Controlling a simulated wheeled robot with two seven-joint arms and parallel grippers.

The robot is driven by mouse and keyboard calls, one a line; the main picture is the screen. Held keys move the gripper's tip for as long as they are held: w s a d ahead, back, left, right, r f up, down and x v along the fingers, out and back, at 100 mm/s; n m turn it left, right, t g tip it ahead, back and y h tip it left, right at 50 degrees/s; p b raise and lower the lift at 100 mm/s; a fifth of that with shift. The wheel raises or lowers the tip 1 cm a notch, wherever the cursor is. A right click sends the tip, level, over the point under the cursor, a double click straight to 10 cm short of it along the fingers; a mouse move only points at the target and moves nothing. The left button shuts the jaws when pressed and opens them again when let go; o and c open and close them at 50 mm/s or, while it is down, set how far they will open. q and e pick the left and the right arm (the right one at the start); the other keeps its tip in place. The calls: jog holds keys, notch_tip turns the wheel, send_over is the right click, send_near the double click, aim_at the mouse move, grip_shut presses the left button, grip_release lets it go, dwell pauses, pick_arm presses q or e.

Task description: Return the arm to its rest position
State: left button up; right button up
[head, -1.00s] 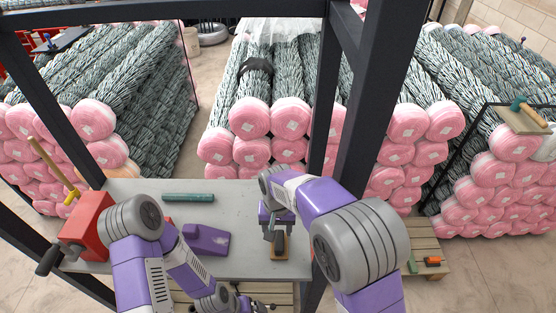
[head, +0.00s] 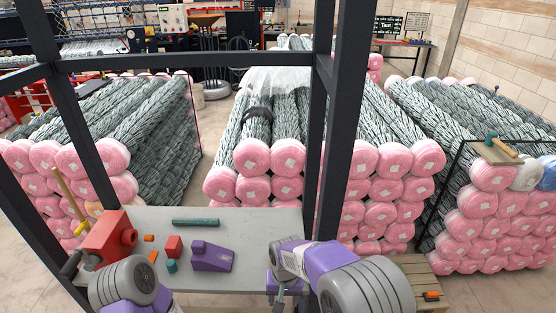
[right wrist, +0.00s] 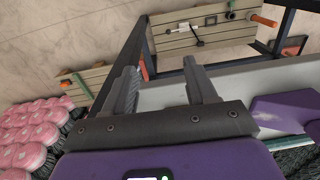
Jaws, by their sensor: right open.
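My right arm comes in from the right in the head view, with its gripper (head: 281,292) low over the right end of the grey tabletop (head: 255,222). In the right wrist view the two dark fingers of this gripper (right wrist: 160,75) are apart, with nothing between them. My left arm shows only as a grey joint and purple link at the bottom left of the head view. Its gripper is out of the picture.
On the tabletop are a purple block (head: 211,257), a green bar (head: 195,222), small red (head: 173,246) and teal (head: 171,266) pieces and a red vise (head: 108,240). Dark frame posts (head: 317,140) rise beside it. Stacked pink-ended rolls (head: 270,172) stand behind.

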notch_tip(320, 180, down, 6)
jog(key=d, duration=0.3)
pick_arm(q)
jog(key=shift+w+f+b, duration=0.3)
jog(key=shift+f+b, duration=0.15)
jog(key=shift+f, duration=0.1)
jog(key=shift+w+f+b, duration=0.3)
jog(key=shift+f+b, duration=0.15)
jog(key=shift+f, duration=0.1)
pick_arm(e)
jog(key=s+d+f+m+y, duration=0.1)
jog(key=s+d+f+y, duration=0.1)
jog(key=s+f, duration=0.6)
jog(key=s+d+f+m+y, duration=0.1)
jog(key=s+d+f, duration=0.2)
jog(key=s+f, duration=0.5)
jog(key=shift+d+m+t+y, duration=0.15)
jog(key=shift+m+t+y, duration=0.15)
jog(key=shift+y, duration=0.1)
jog(key=shift+w, duration=0.1)
